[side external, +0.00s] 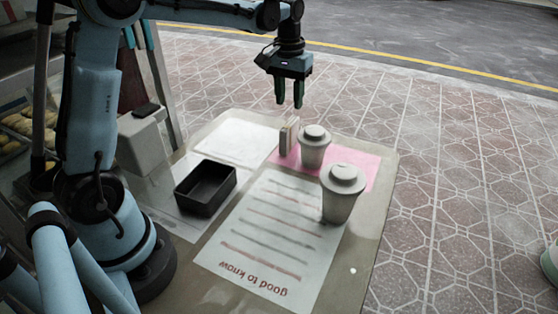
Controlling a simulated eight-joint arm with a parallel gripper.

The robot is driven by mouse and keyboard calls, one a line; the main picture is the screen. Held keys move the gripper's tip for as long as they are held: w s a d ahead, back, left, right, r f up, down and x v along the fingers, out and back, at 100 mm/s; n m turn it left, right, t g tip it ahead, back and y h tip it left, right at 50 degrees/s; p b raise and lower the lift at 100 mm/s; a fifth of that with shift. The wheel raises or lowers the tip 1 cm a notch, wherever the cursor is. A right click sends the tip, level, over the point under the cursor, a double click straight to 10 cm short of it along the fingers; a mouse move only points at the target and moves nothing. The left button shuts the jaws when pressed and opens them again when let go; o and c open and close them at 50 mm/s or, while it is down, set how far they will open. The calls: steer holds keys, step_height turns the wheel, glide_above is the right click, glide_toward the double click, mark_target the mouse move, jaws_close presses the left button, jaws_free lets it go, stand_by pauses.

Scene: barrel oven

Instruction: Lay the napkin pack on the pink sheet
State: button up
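The pink sheet (361,165) lies on the far right part of the table, partly hidden by two lidded cups. A small beige and white upright block, which looks like the napkin pack (288,138), stands on edge at the left end of the pink sheet. My gripper (289,104) points down above this pack, with a gap between the fingertips and its top. The two fingers are apart with nothing seen between them.
One lidded cup (314,148) stands on the pink sheet, close right of the pack. A larger cup (341,194) stands nearer the camera. A black tray (206,188) and a printed paper sheet (270,238) lie nearer. A white sheet (235,142) lies left of the pack.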

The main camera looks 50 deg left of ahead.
steer(key=s+d+m+t, duration=0.5)
steer(key=s+d, duration=0.5)
steer(key=s, duration=0.5)
steer(key=shift+s+d+t, duration=0.2)
steer(key=shift+s+t, duration=0.15)
steer(key=shift+t, duration=0.55)
steer(key=shift+r, duration=0.1)
